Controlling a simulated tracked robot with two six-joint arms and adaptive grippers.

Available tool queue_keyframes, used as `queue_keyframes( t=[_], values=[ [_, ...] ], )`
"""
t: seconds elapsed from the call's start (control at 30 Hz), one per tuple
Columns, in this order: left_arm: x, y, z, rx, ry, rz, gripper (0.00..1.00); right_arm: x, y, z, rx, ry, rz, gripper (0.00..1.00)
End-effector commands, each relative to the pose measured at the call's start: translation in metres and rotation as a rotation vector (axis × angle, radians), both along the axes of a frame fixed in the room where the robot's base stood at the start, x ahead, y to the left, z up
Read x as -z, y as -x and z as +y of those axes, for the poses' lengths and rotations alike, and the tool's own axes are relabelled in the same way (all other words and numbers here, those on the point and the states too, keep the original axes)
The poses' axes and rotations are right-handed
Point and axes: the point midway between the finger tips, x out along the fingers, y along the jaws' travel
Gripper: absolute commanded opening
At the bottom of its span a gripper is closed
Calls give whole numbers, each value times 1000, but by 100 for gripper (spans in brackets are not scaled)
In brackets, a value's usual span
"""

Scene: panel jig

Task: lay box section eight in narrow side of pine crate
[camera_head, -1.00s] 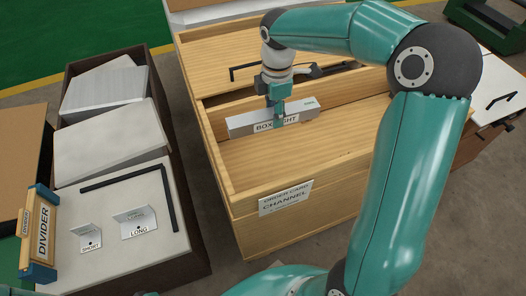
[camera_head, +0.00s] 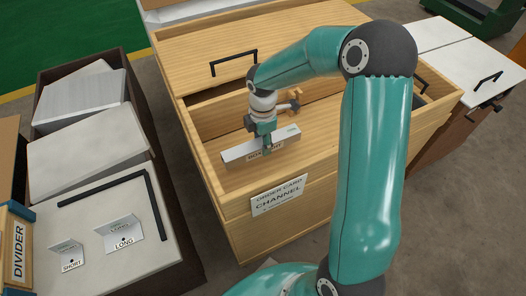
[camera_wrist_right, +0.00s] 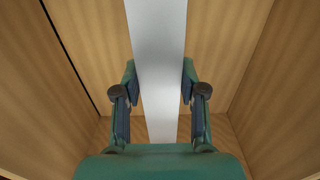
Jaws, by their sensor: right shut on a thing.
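Box section eight (camera_head: 238,151) is a long pale grey bar with a label on its side, now partly hard to read. My right gripper (camera_head: 267,148) is shut on the middle of the bar. The pine crate (camera_head: 310,205) is open at the top, and the bar is over its near part, roughly level and parallel to the front wall. In the right wrist view the bar (camera_wrist_right: 157,60) passes between the fingers (camera_wrist_right: 160,85), with wooden walls on both sides. I cannot tell whether the bar touches the crate floor. My left gripper is not in view.
An order card (camera_head: 278,196) reading CHANNEL is on the crate front. A black handle (camera_head: 234,62) is on the wooden panel behind. At left, a dark bin (camera_head: 178,225) holds pale panels, black angle and SHORT and LONG brackets. A DIVIDER block (camera_head: 18,250) is far left.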

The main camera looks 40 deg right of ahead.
Motion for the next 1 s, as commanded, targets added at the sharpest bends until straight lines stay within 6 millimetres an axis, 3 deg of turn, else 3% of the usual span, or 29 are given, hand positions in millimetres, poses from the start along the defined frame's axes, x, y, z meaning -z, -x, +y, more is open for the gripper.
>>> queue_keyframes(
  t=[0.33, 0.7, 0.73, 0.87, 1.0],
  values=[
    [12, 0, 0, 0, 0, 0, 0, 41, 0, -1, 2, 0, 1, 0],
    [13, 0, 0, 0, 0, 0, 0, 45, 0, -1, 2, -1, -1, 0],
    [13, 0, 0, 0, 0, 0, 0, 45, 0, 0, 2, -1, 0, 44],
    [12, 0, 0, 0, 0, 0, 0, 44, 0, 0, 2, -1, 0, 66],
    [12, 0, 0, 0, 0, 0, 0, 44, 0, 0, 2, -1, 0, 66]
  ],
)
